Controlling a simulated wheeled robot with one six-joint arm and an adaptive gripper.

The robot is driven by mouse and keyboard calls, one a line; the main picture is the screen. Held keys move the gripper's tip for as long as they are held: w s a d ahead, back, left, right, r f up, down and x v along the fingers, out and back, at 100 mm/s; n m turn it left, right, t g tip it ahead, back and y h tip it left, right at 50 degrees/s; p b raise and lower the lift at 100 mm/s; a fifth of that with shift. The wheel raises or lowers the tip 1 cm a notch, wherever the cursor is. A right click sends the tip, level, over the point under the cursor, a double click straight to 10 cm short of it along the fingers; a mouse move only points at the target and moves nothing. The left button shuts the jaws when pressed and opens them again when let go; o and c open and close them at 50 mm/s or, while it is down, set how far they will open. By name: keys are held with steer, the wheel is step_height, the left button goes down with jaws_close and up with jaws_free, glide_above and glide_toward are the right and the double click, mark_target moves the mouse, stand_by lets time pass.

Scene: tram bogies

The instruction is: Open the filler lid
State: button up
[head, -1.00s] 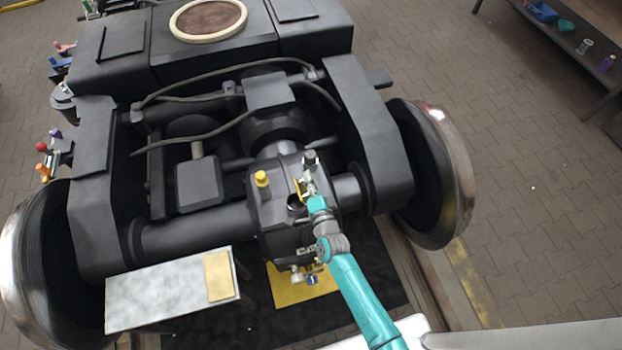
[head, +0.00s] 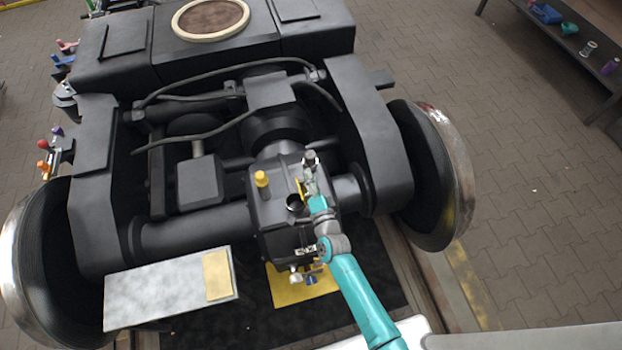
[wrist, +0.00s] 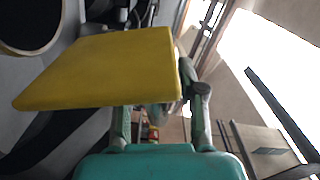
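The yellow filler lid (head: 300,187) stands tilted up beside the round filler opening (head: 294,203) on top of the dark gearbox housing (head: 268,212). The dark opening and its rim show uncovered. In the wrist view the lid (wrist: 105,70) is a large yellow plate close to the camera, hiding part of one finger. My gripper (head: 310,172) is just right of the lid in the head view, with its tips near a dark knob (head: 309,156). Its fingers are spread apart, with nothing visibly clamped. I cannot tell whether a finger touches the lid.
A yellow cap (head: 262,179) stands left of the opening. Wheels and frame beams flank the housing. A pale bench (head: 160,290) with a tan pad stands at the front left. Small valves (head: 308,278) hang at the housing's front. A side table (head: 605,70) is at upper right.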

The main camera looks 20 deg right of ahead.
steer(key=s, duration=1.2)
stand_by(0.5)
steer(key=s+d+r+n+g, duration=0.1)
steer(key=s+d+r+n, duration=0.2)
steer(key=s, duration=0.6)
steer(key=s+d+r+n, duration=0.1)
steer(key=s+r+n, duration=0.25)
steer(key=s, duration=0.65)
steer(key=s+r+n+g, duration=0.2)
steer(key=s+r+n, duration=0.6)
steer(key=s+r, duration=0.5)
steer(key=shift+s+d+r, duration=0.25)
steer(key=shift+d+r, duration=0.1)
steer(key=shift+r, duration=0.05)
